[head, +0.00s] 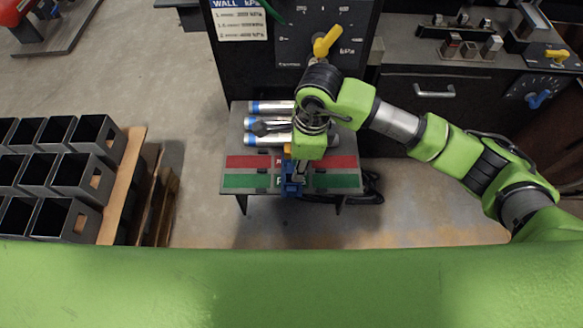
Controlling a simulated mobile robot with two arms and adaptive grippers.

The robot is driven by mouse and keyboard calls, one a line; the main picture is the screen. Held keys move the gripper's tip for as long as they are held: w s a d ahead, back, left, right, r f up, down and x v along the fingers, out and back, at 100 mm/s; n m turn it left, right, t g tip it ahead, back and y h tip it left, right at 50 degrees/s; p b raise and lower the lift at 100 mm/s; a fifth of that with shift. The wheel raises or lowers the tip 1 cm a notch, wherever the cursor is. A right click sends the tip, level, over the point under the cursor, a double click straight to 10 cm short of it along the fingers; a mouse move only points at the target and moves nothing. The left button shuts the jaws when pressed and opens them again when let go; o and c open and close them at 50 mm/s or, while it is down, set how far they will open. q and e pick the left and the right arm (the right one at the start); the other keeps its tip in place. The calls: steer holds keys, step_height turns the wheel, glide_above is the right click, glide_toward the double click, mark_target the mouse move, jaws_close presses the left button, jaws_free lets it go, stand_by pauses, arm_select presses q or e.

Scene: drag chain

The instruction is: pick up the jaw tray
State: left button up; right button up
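A small stand (235,120) stands in the middle, below a dark panel. On its front lie a red strip (245,161) and a green strip (246,181) with lettering partly covered by my arm. I cannot tell for sure which part is the jaw tray. My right arm comes in from the right, and its gripper (293,186) points down over the middle of these strips. Blue parts show at the gripper's end, and its fingers are too small and hidden to read. I cannot tell whether it touches anything. My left gripper is not in view.
Silver tubes with blue ends (262,140) lie on the stand behind the strips. A dark panel with a yellow-handled valve (326,41) rises behind. Black open boxes (62,222) fill a wooden pallet at left. Dark cable (370,190) lies right of the stand. Floor between pallet and stand is clear.

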glide_above(292, 188)
steer(key=f, duration=0.6)
steer(key=shift+w+d, duration=0.15)
steer(key=shift+d, duration=0.15)
steer(key=f, duration=0.1)
steer(key=f+p, duration=0.1)
steer(key=f, duration=0.3)
steer(key=shift+a+f, duration=0.15)
steer(key=shift+a, duration=0.1)
jaws_close()
